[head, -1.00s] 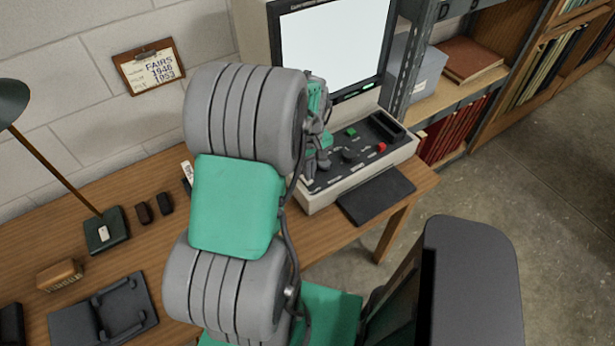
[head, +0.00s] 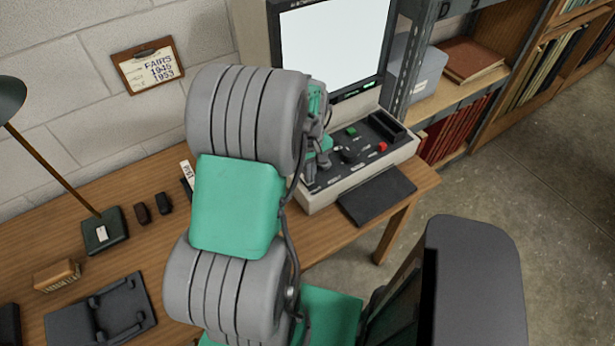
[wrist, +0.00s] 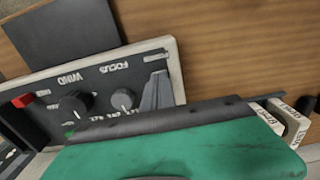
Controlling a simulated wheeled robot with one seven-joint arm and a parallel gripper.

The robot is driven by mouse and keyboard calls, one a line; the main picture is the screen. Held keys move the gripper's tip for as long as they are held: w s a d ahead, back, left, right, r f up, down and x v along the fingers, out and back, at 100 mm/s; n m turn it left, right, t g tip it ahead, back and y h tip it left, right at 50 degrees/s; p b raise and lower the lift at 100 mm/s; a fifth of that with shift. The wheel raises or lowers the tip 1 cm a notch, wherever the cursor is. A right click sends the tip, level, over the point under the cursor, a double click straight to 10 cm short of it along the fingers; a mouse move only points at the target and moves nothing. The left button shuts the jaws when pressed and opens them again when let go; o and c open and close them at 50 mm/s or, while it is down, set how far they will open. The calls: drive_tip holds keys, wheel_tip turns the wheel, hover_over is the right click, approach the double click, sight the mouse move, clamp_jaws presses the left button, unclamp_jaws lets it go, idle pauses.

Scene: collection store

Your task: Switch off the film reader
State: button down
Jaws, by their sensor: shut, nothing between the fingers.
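The film reader has a white lit screen (head: 335,50) and a small green light on its lower bezel. Its sloped control panel (head: 325,182) carries a green button (head: 351,132), a red switch (head: 382,147) and dark knobs. In the wrist view the panel appears upside down: the red switch (wrist: 22,100) is at far left, then the WIND knob (wrist: 73,103) and the grey FOCUS knob (wrist: 123,100). My gripper (wrist: 160,78) is shut and empty, over the panel's end beside the FOCUS knob, away from the red switch. Contact with the panel cannot be told. My arm hides part of the reader.
A dark flat pad (head: 377,196) lies in front of the reader on the wooden desk (head: 140,190). A lamp (head: 105,230), small boxes and a black stand are at left. Metal shelving (head: 405,70) stands close at the reader's right. Floor is open at right.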

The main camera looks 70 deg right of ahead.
wheel_tip(320, 180, up, 7)
drive_tip(key=p, duration=0.5)
idle(0.4)
drive_tip(key=w+a+r+n+t+h, duration=0.1)
drive_tip(key=w+a+r, duration=0.2)
drive_tip(key=w+a, duration=0.35)
drive_tip(key=w+a+r+n, duration=0.2)
drive_tip(key=w+a+r, duration=0.15)
drive_tip(key=w, duration=0.55)
drive_tip(key=w+a+r+n+t+h, duration=0.1)
drive_tip(key=w+a+r, duration=0.35)
drive_tip(key=w, duration=0.25)
drive_tip(key=w+a+r+n+t+y, duration=0.1)
drive_tip(key=w+a+r+n, duration=0.1)
drive_tip(key=a, duration=1.1)
drive_tip(key=w+a+r+n+t+y, duration=0.1)
drive_tip(key=w+a+r+n, duration=0.1)
drive_tip(key=a, duration=1.1)
drive_tip(key=shift+a+r+t, duration=0.15)
drive_tip(key=shift+r+t, duration=0.15)
drive_tip(key=shift+r, duration=0.35)
